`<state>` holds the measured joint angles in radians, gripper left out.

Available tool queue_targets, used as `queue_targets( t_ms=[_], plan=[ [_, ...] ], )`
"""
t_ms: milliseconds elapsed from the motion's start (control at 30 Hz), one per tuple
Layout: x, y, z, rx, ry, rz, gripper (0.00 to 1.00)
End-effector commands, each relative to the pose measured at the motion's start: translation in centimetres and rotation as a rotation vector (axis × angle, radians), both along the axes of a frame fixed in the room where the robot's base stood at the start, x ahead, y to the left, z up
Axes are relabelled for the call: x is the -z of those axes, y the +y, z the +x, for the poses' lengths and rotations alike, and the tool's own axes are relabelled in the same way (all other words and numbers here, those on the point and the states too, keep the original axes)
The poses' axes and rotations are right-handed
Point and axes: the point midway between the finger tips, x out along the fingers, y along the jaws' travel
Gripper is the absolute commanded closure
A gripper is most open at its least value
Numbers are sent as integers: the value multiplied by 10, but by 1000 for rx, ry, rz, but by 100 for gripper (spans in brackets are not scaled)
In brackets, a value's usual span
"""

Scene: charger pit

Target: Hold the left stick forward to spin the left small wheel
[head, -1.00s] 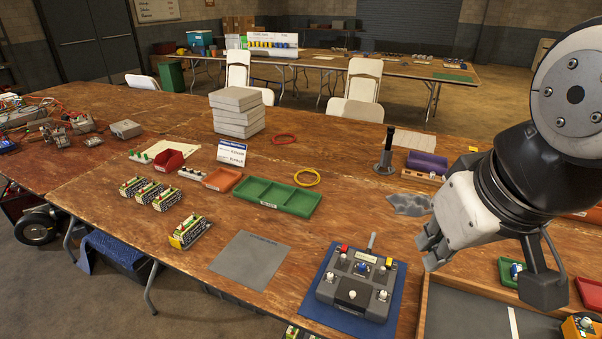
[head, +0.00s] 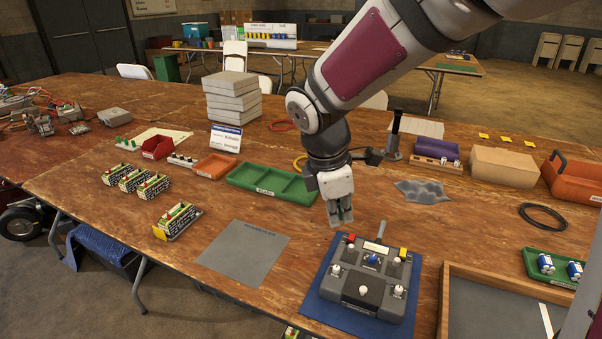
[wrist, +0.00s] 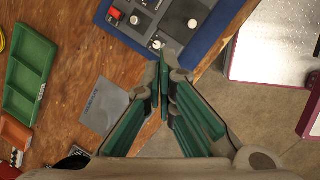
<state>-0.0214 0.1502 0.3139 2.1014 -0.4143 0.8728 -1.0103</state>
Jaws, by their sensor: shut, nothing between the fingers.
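A dark grey control box (head: 345,289) with several white-topped sticks and knobs sits on a blue mat (head: 330,312) on the wooden table. A white stick (head: 336,270) stands at its left side; it also shows in the wrist view (wrist: 156,44). A red button (head: 351,237) and a yellow one (head: 403,252) are at the far corners. My gripper (head: 341,221) is shut and empty, pointing down, above the box's far left part in the head view. In the wrist view its fingertips (wrist: 162,62) appear just below the left stick, apparently not touching it. The small wheel is not clearly visible.
A grey mat (head: 246,248) lies left of the box, a green tray (head: 271,187) behind it. A wooden-rimmed tray (head: 443,308) is close at the right. A black upright post (head: 394,140) stands behind. Bare table lies between the grey mat and the box.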

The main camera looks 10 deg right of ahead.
Motion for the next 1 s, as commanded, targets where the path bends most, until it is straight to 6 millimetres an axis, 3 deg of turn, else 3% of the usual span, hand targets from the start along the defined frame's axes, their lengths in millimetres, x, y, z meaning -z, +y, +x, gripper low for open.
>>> queue_targets(
  t_ms=[33,100,300,833,1000],
  plan=[
    [20,7,11,-63,30,-8,100],
    [38,14,22,-150,63,-20,100],
    [71,30,40,-316,120,-37,100],
    [81,34,44,-363,135,-41,100],
    [97,30,46,-363,137,-40,100]
  ],
)
